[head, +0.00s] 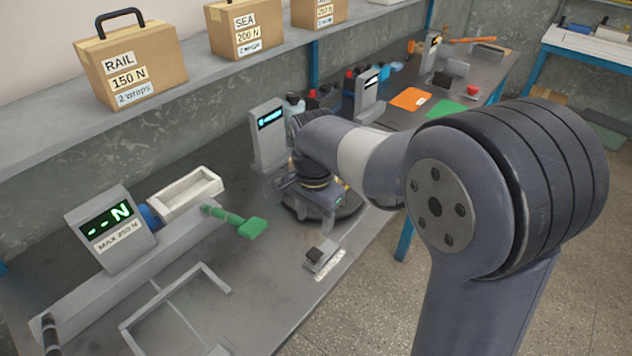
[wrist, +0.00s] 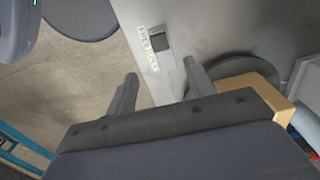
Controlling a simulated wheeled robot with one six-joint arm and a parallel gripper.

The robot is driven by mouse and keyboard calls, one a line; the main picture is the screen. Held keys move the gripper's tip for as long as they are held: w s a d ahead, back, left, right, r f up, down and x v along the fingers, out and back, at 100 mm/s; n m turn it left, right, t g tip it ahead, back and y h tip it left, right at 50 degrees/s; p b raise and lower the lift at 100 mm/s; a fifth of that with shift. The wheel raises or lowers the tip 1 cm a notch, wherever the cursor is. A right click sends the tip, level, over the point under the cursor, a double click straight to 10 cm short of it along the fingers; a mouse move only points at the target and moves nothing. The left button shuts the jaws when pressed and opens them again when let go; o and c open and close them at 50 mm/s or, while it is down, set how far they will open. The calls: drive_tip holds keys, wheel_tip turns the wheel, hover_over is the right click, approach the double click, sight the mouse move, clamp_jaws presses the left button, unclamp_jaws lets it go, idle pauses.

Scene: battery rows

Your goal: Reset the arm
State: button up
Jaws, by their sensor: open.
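My arm reaches over the grey bench (head: 225,290) from the right in the head view. My gripper (head: 310,215) is above the bench, in front of a grey post with a lit display (head: 268,135). In the wrist view the two fingers of my gripper (wrist: 158,90) stand wide apart with nothing between them. A dark round disc (head: 350,205) lies under and behind the gripper; whether they touch cannot be told. A small labelled switch block (head: 322,256) sits at the bench's front edge and also shows in the wrist view (wrist: 160,40).
A force gauge (head: 110,230) with a white tray (head: 185,195) and a green-handled tool (head: 240,222) stands left of my gripper. Several cardboard boxes (head: 130,70) are on the shelf above. Orange (head: 410,99) and green (head: 447,110) mats lie farther back. Floor (head: 385,310) is open at the front.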

sight(315, 253)
wheel_tip(315, 253, down, 10)
drive_tip(key=shift+f, duration=0.1)
drive_tip(key=w+d, duration=0.2)
drive_tip(key=shift+w+f, duration=0.2)
drive_tip(key=shift+w, duration=0.15)
drive_tip(key=shift+w+d, duration=0.5)
